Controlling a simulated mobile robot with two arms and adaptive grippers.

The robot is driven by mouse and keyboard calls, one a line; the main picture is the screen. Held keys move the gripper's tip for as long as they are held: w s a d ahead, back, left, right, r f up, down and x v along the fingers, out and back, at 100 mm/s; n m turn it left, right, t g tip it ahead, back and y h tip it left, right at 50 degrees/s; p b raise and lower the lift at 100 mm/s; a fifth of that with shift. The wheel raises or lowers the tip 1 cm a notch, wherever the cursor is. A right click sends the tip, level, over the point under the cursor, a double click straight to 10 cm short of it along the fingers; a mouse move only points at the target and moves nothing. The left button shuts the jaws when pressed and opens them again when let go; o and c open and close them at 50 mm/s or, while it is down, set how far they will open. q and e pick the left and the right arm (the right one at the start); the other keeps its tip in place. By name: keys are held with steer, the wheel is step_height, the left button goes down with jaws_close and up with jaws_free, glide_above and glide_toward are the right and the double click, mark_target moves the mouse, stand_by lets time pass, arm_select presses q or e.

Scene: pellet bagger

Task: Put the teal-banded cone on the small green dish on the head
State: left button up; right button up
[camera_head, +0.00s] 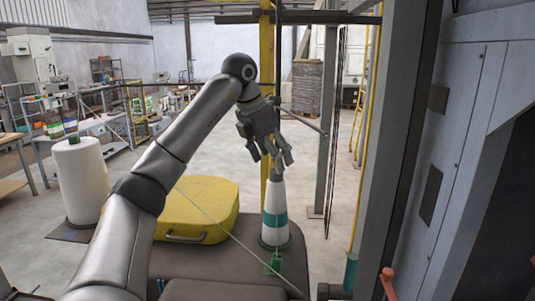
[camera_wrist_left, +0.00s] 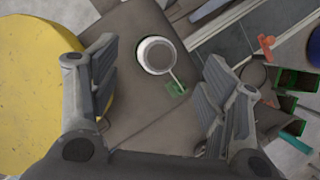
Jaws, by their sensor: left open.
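The teal-banded cone (camera_head: 274,214) is white with a teal band and stands upright on a dark surface (camera_head: 215,262). A small green piece (camera_head: 275,262) shows just in front of its base; I cannot tell whether this is the dish or whether the cone touches it. In the left wrist view the cone (camera_wrist_left: 157,55) appears end-on as a pale ring with a grey middle, with the green piece (camera_wrist_left: 176,89) beside it. My left gripper (camera_head: 271,158) is open, pointing down at the cone's top, which is partly hidden by the fingers. My right gripper is not in view.
A yellow case (camera_head: 205,205) lies left of the cone. A white roll (camera_head: 82,182) stands farther left. A yellow post (camera_head: 267,80) and grey machine columns (camera_head: 395,150) rise behind and to the right. A red handle (camera_head: 388,276) is at the lower right.

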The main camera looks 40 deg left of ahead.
arm_select(q)
steer(key=v, duration=0.3)
steer(key=shift+r, duration=0.1)
stand_by(0.6)
